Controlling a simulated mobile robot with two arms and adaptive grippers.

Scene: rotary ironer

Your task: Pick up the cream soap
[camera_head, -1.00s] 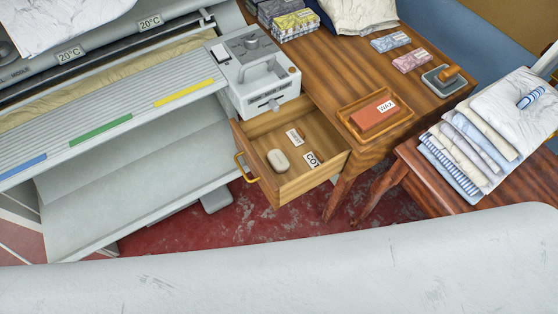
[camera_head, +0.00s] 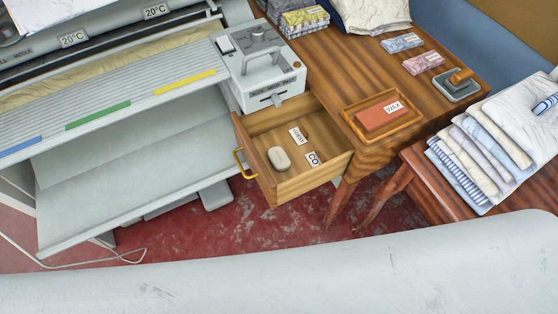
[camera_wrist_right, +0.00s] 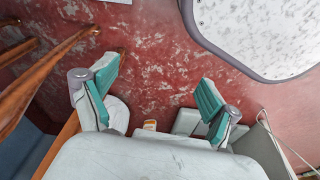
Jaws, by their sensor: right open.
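The cream soap (camera_head: 279,158) is a small rounded bar lying flat in the open wooden drawer (camera_head: 300,187), near the drawer's left front side. Two small white labels (camera_head: 297,135) lie in the drawer beside it. My right gripper (camera_wrist_right: 156,82) shows in the right wrist view with its two teal finger pads wide apart and nothing between them. Red floor shows past the fingers; the soap is not seen in that view. Neither gripper shows in the head view, so the distance to the soap cannot be told.
The drawer, with a brass handle (camera_head: 240,164), sticks out from the wooden table (camera_head: 345,62). The ironer (camera_head: 110,97) stands left, and a stool with folded cloths (camera_head: 475,155) right. Wooden legs (camera_wrist_right: 45,72) show in the wrist view.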

